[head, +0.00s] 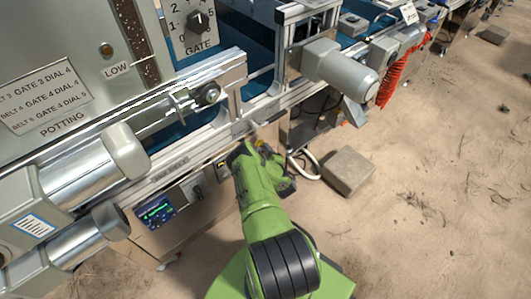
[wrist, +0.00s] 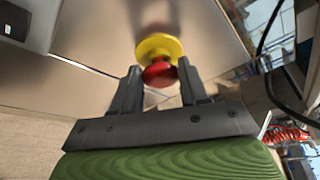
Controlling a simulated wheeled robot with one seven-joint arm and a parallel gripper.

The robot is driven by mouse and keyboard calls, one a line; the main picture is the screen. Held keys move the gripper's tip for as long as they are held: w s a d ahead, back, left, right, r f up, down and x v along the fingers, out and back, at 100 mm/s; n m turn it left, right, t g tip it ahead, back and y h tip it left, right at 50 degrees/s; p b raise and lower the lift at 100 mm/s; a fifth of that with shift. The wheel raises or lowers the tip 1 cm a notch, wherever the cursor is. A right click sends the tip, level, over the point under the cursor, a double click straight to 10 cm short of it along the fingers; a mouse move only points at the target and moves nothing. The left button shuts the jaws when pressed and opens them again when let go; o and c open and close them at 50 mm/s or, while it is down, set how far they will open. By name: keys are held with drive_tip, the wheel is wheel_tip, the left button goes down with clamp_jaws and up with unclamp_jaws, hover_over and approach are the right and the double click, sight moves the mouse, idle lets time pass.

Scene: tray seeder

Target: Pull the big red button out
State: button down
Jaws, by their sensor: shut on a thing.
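The big red button (wrist: 158,74) sits in front of a round yellow collar (wrist: 159,47) on a brownish metal panel in the wrist view. My gripper (wrist: 160,82) has one dark finger on each side of the red button and is shut on it. In the head view my green arm reaches to the front of the machine, and my gripper (head: 262,153) is at the panel below the conveyor rail. There the red button is mostly hidden by my gripper and arm.
A control box with a small lit screen (head: 156,211) is left of my gripper. Grey motors (head: 342,68) stick out from the machine. A grey block (head: 348,171) lies on the sandy floor to the right. A red coiled hose (head: 391,80) hangs farther back. The floor at right is mostly open.

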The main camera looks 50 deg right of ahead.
drive_tip(key=shift+s, duration=0.25)
drive_tip(key=shift+w, duration=0.1)
drive_tip(key=c, duration=0.6)
unclamp_jaws()
drive_tip(key=p+v, duration=0.6)
drive_tip(key=v, duration=0.9)
drive_tip(key=shift+s+a+p, duration=0.2)
drive_tip(key=shift+s+p, duration=0.1)
